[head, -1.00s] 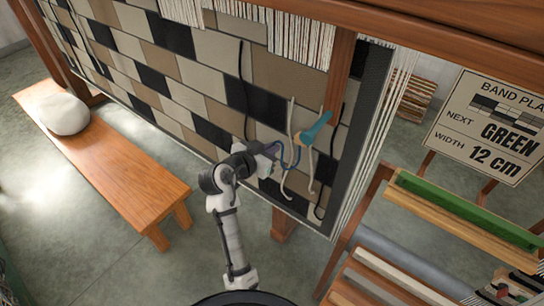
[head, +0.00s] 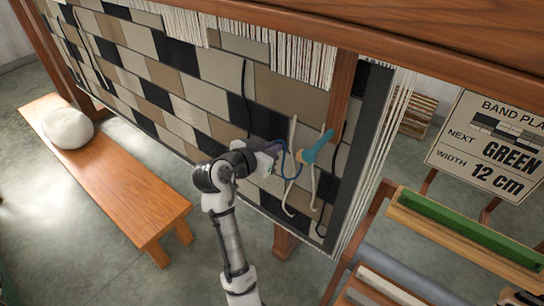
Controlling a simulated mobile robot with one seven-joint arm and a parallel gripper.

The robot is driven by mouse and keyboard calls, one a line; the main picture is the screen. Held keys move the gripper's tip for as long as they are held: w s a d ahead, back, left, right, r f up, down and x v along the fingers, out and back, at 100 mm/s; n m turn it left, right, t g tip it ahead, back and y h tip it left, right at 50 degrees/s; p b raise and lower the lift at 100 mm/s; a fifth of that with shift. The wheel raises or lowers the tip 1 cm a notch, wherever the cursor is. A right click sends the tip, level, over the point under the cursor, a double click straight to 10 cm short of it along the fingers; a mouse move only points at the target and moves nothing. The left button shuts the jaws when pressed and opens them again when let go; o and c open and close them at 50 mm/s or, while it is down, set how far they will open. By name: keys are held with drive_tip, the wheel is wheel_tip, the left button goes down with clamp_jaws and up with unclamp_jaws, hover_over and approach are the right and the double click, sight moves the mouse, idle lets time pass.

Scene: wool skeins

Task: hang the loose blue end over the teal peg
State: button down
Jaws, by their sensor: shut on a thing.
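The teal peg (head: 317,148) sticks out from the wooden post at the right end of the woven panel. The loose blue end (head: 284,150) is a thin dark blue strand that loops between my gripper and the area just left of the peg. My gripper (head: 275,149) is shut on the blue end, close to the panel and left of the peg. The jaw tips are small and partly hidden, so the exact grip point is unclear. I cannot tell whether the strand touches the peg.
Cream strands (head: 290,180) and black strands hang on the panel (head: 170,65) around the peg. A wooden bench (head: 120,190) with a white cushion (head: 68,129) stands at left. A rack with a green bar (head: 465,228) and a sign (head: 490,135) stand at right.

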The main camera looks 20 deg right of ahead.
wheel_tip(320, 180, up, 15)
drive_tip(key=shift+f, duration=0.15)
idle(0.6)
drive_tip(key=s+d, duration=0.5)
drive_tip(key=s, duration=0.2)
drive_tip(key=shift+s+d+r, duration=0.25)
drive_tip(key=shift+d+r, duration=0.15)
drive_tip(key=shift+r, duration=0.05)
drive_tip(key=shift+d, duration=0.1)
drive_tip(key=s+d+f+b, duration=0.1)
drive_tip(key=s+d+b, duration=0.4)
drive_tip(key=s, duration=0.2)
drive_tip(key=shift+s+d+f+b, duration=0.2)
drive_tip(key=shift+s+d+b, duration=0.05)
drive_tip(key=shift+d+b, duration=0.05)
idle(0.4)
